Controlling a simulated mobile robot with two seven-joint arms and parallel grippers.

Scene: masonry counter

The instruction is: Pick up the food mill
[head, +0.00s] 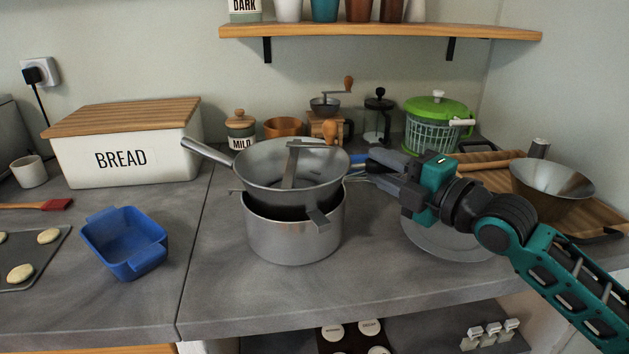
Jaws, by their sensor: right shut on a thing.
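The food mill (262,173) is a grey metal bowl with a long handle pointing up left and a crank with a wooden knob (329,131). It is over the steel pot (292,238), with a metal foot hanging over the pot's front. I cannot tell whether it rests on the pot or is slightly raised. My right gripper (360,163) comes in from the right, its fingertips shut at the mill's right rim. The exact contact is small and partly hidden. My left gripper is not in view.
A round grey plate or lid (445,240) lies under my right arm. A green-lidded spinner (435,125) and a coffee grinder (325,105) stand behind. A metal cone bowl (552,182) is at right. A blue dish (124,244) and bread bin (130,150) are left. The front counter is clear.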

